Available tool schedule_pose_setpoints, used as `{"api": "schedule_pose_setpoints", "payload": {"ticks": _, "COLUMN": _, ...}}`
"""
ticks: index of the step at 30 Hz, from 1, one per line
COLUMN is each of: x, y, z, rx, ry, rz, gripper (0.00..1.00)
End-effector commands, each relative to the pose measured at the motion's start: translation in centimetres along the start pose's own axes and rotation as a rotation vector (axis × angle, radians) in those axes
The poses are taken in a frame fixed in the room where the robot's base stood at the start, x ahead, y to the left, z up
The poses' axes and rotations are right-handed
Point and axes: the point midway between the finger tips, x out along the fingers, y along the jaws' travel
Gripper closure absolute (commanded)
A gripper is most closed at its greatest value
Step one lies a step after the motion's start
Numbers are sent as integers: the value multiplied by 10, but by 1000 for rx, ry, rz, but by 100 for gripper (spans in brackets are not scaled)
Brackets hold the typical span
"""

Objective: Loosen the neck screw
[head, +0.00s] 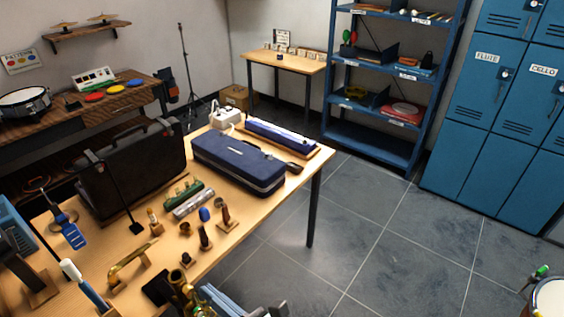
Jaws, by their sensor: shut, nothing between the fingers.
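A brass instrument (184,293), which looks like a saxophone, shows at the bottom edge by the front of the table. Only its top end is in view, with a dark opening upward, and the picture cuts off the rest. I cannot make out a neck screw on it; it is too small or hidden. A curved brass piece (130,262) rests on a small wooden stand on the table, to the left of the instrument.
Grey-blue pieces (225,300) show at the bottom edge. Blue shelves (368,150) and lockers (484,120) stand behind.

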Motion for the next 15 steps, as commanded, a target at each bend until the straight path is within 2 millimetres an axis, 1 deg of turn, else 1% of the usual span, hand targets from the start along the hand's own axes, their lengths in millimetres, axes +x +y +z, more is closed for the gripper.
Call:
{"api": "schedule_pose_setpoints", "payload": {"ticks": 1, "x": 7, "y": 0, "z": 1, "rx": -1, "ry": 0, "rz": 2, "gripper": 100}}
{"api": "schedule_pose_setpoints", "payload": {"ticks": 6, "x": 22, "y": 1, "z": 1, "rx": -2, "ry": 1, "rz": 2, "gripper": 100}}
{"api": "schedule_pose_setpoints", "payload": {"ticks": 10, "x": 27, "y": 0, "z": 1, "rx": -2, "ry": 0, "rz": 0, "gripper": 100}}
{"api": "schedule_pose_setpoints", "payload": {"ticks": 15, "x": 28, "y": 0, "z": 0, "rx": -2, "ry": 0, "rz": -1, "gripper": 100}}
